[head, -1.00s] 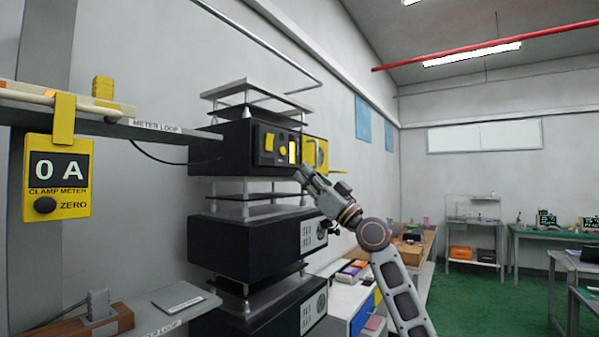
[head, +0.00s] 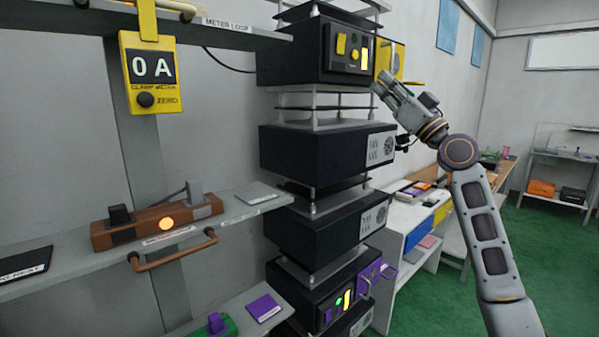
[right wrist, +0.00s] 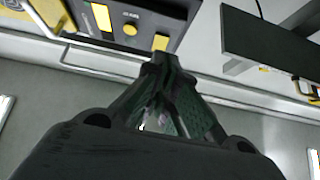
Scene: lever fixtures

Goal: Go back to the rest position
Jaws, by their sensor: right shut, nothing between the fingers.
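My right gripper (head: 384,84) is shut and empty. In the head view it is raised in front of the rack, just below and right of the top black unit (head: 318,52) with its yellow switches. In the right wrist view the closed fingertips (right wrist: 162,60) point at that unit's panel (right wrist: 125,25), close below a lit yellow block (right wrist: 160,42); I cannot tell whether they touch. My left gripper is out of view.
A yellow clamp meter (head: 152,80) reading 0 A hangs from the upper shelf. A wooden power strip (head: 160,222) with an orange light sits on the middle shelf. A lower rack unit (head: 325,295) has purple parts. Green floor (head: 430,285) lies open at the right.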

